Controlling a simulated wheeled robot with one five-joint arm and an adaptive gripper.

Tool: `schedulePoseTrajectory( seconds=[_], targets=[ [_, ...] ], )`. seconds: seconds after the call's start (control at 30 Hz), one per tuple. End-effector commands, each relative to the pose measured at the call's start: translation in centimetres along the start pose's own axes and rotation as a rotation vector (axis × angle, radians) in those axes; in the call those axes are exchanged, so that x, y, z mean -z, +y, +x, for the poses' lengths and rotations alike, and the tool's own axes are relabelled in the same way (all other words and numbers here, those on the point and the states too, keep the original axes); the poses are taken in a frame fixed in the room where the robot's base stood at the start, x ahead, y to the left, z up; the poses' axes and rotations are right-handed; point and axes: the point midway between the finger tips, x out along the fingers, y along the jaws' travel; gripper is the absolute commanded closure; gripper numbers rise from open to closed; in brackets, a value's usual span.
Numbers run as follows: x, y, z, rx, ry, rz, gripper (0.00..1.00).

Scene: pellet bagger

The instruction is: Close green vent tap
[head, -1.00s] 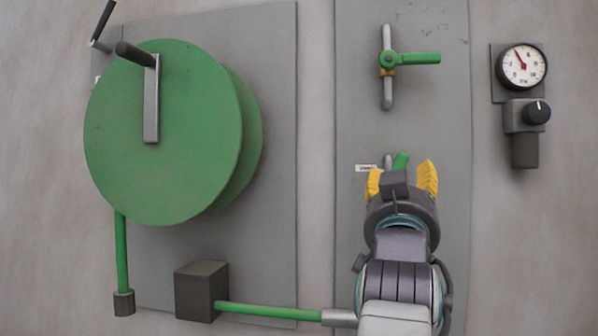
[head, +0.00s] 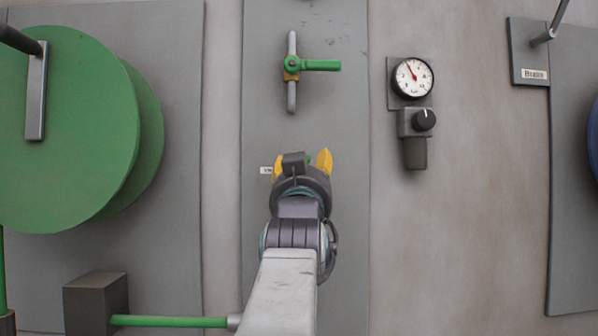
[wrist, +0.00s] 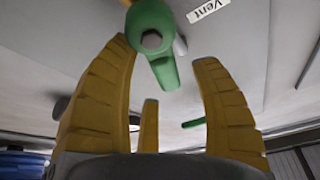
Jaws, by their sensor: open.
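The green vent tap shows in the wrist view (wrist: 152,28), its rounded end facing me and a green arm of it slanting down to the right. It lies at the upper part of the gap between my yellow fingertips, with no clear contact. In the head view my gripper (head: 302,161) covers most of this tap; only a green sliver (head: 310,159) shows between the fingers. My gripper is open and holds nothing. A white label reading "Vent" (wrist: 208,10) is beside the tap in the wrist view. How the tap's handle lies against its pipe is hidden.
Another green-handled tap (head: 320,65) is above on the same grey panel (head: 345,200), its handle pointing right. A gauge (head: 412,77) with a black knob (head: 424,120) is to the right. A big green drum (head: 60,130) stands left.

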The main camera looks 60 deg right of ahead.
Motion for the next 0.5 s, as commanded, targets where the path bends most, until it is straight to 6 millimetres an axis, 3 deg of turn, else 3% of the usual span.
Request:
schedulePoseTrajectory(
  seconds=[0.17,0.5],
  targets=[
    [-0.02,0.01,0.0,0.0,0.0,0.0,0.41],
    [-0.03,0.01,-0.01,0.0,0.0,0.0,0.71]
  ],
)
